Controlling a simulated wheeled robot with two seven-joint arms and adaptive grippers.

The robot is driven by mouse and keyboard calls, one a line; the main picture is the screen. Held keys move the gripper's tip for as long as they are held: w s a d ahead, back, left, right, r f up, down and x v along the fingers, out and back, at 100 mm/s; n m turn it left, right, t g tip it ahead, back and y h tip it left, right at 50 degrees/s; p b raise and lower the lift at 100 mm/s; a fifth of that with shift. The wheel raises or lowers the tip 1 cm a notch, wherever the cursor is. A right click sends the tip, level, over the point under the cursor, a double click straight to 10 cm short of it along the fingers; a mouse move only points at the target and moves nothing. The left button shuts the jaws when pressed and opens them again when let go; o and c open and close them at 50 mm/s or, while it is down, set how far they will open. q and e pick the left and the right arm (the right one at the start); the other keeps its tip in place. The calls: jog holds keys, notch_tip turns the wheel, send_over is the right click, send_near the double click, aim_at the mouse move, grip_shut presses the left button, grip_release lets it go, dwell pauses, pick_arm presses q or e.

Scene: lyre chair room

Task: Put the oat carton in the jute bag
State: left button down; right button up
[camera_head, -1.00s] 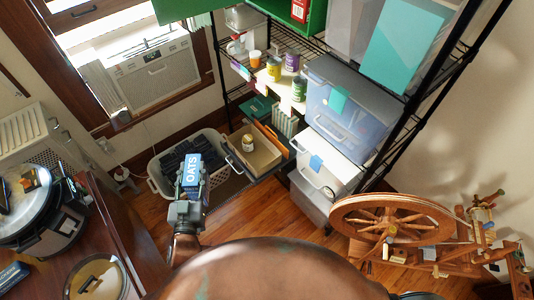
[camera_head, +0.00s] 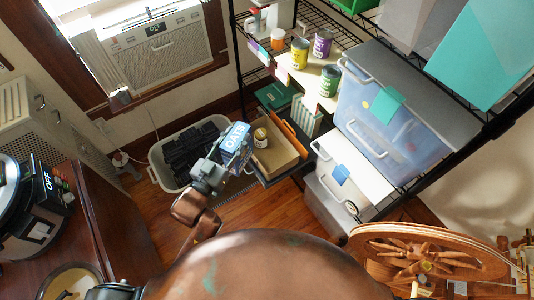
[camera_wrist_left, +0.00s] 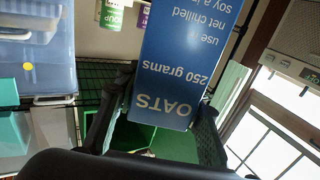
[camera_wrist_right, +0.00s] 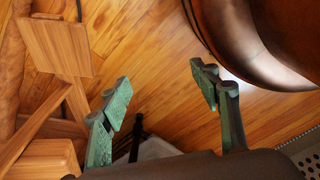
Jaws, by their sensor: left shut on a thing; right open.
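The oat carton (camera_head: 236,137) is blue and white with OATS on it. My left gripper (camera_head: 222,160) is shut on it and holds it up, tilted, in front of the right rim of a white laundry basket. In the left wrist view the carton (camera_wrist_left: 180,60) stands between the two dark fingers (camera_wrist_left: 155,118), its lettering upside down. My right gripper (camera_wrist_right: 160,97) is open and empty, with wooden floor beyond its green-padded fingers. I cannot make out a jute bag in any view.
The white basket (camera_head: 154,172) holds dark items. Right of it are a tray with a can (camera_head: 261,136) and a wire shelf with several cans and a clear bin (camera_head: 390,120). A spinning wheel (camera_head: 425,250) stands lower right; a dark cabinet (camera_head: 110,215) stands left.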

pick_arm(q)
jog(key=w+d+f+m+g+h+b, duration=0.3)
jog(key=d+f+h+b, duration=0.1)
jog(key=f+b, duration=0.5)
jog(key=w+d+f+m+g+h+b, duration=0.3)
jog(key=d+f+b, duration=0.3)
jog(key=f, duration=0.4)
pick_arm(e)
jog(key=w+a+f+g+b, duration=0.1)
jog(key=w+f, duration=0.3)
jog(key=f, duration=0.1)
jog(key=w+a+r+y+b, duration=0.1)
jog(key=w+a+r+b, duration=0.15)
jog(key=r, duration=0.55)
jog(key=w+a+r+b, duration=0.1)
jog(key=w+r+b, duration=0.1)
jog(key=r+b, duration=0.35)
pick_arm(q)
jog(key=w+d+f+b, duration=0.2)
jog(key=w+f+b, duration=0.1)
jog(key=w+f, duration=1)
jog(key=shift+d, duration=0.25)
pick_arm(e)
jog(key=w+a+f+t+y, duration=0.1)
jog(key=w+a+f+t, duration=0.3)
jog(key=w+a+f, duration=0.2)
jog(key=shift+w+a+f+t+y, duration=0.3)
jog(key=shift+w+f+t+y, duration=0.15)
jog(key=shift+w, duration=0.45)
